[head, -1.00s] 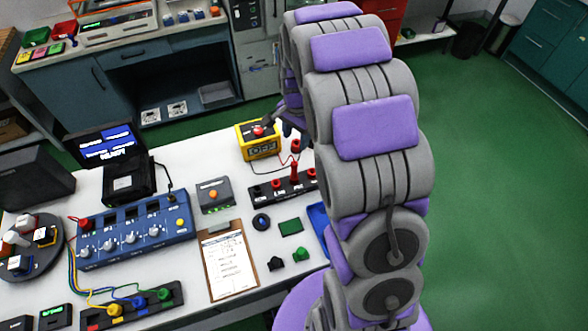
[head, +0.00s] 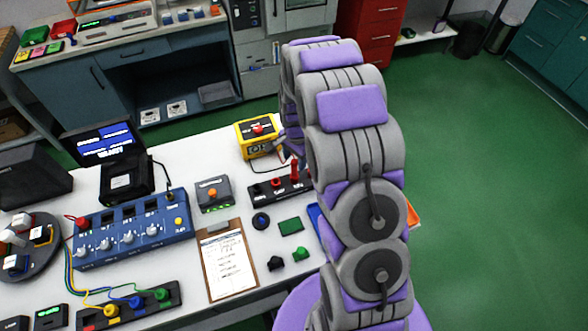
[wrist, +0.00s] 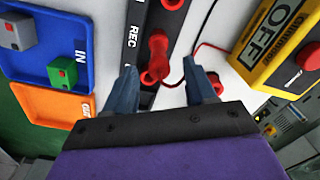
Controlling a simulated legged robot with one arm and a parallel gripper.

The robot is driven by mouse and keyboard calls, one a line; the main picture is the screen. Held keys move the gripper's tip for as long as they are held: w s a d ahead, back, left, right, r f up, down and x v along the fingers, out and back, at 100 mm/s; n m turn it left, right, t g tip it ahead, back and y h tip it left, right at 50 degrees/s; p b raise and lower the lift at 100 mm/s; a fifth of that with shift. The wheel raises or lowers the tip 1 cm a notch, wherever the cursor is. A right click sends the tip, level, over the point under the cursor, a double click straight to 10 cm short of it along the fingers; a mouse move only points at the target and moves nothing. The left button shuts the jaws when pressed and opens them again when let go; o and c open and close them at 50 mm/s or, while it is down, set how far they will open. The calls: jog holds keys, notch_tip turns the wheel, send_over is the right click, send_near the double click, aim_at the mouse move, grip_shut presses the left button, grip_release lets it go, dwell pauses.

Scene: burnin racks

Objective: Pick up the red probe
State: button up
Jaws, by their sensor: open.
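The red probe (wrist: 157,58) stands in a black strip with sockets and shows between my two fingers in the wrist view. In the head view the red probe (head: 295,172) stands at the right end of the black strip (head: 265,189), close to my arm. My gripper (wrist: 160,68) is open, with one finger on each side of the probe; I cannot tell whether either finger touches it. A thin red cable runs from the probe's side toward the yellow meter (wrist: 280,42). In the head view my fingers are mostly hidden by my arm.
A blue tray (wrist: 45,85) marked IN and an orange tray (wrist: 48,108) lie left of the strip in the wrist view. The yellow meter (head: 258,150) stands behind the strip. A clipboard (head: 228,262) and a small grey box (head: 214,196) lie to its left.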

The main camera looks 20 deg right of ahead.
aim_at(294, 167)
jog(key=f+b, duration=0.1)
jog(key=f, duration=0.4)
jog(key=shift+a+f, duration=0.1)
jog(key=shift+a, duration=0.1)
grip_shut()
dwell(0.3)
